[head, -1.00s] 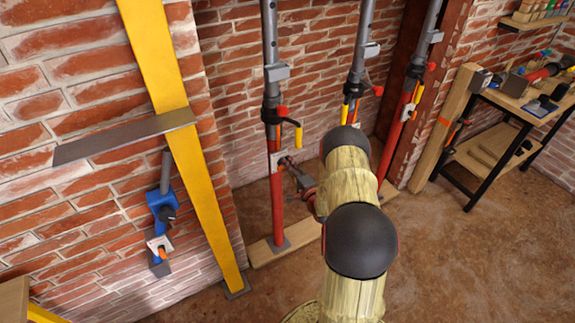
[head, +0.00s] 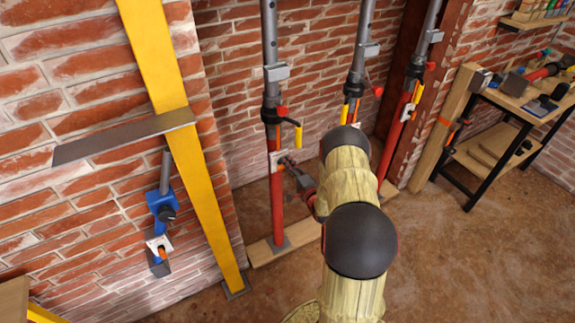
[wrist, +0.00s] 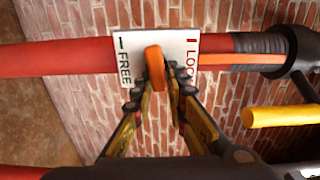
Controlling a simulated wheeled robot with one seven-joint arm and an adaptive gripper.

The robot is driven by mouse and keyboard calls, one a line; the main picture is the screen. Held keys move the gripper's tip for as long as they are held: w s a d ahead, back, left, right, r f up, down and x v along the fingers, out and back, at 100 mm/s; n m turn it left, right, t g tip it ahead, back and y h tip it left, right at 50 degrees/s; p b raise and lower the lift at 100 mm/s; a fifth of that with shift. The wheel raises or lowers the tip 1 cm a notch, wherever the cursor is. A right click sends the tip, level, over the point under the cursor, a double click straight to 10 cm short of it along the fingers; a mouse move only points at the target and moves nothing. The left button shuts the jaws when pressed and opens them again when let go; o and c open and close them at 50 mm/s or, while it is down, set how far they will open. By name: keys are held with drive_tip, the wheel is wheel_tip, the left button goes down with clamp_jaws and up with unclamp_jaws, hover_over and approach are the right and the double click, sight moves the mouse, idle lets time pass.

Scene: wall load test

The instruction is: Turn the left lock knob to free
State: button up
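The orange left lock knob (wrist: 154,62) sits on a white plate (wrist: 126,45) marked FREE on the left and LOCK on the right in the wrist view. The knob stands between the two words, its long side nearly upright in that view. My gripper (wrist: 158,82) has one fingertip on each side of the knob's near end and looks shut on it. In the head view the plate (head: 275,160) is on the red lower tube of the left prop (head: 277,205). My gripper (head: 292,168) reaches it from the right; my arm hides part of the area.
A yellow handle (wrist: 282,116) sticks out near the knob in the wrist view. Two more props (head: 356,70) (head: 402,115) stand to the right. A yellow post (head: 190,150) with a grey plate (head: 125,135) stands left. A workbench (head: 510,100) is at the far right.

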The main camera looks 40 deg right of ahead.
drive_tip(key=o, duration=0.4)
drive_tip(key=shift+s+a+f, duration=0.15)
drive_tip(key=shift+s+f, duration=0.05)
drive_tip(key=shift+f, duration=0.35)
drive_tip(key=shift+c, duration=0.2)
drive_tip(key=shift+o, duration=0.4)
drive_tip(key=shift+w+r, duration=0.1)
drive_tip(key=shift+r, duration=0.05)
drive_tip(key=shift+r, duration=0.15)
drive_tip(key=v, duration=1.2)
drive_tip(key=shift+o, duration=0.3)
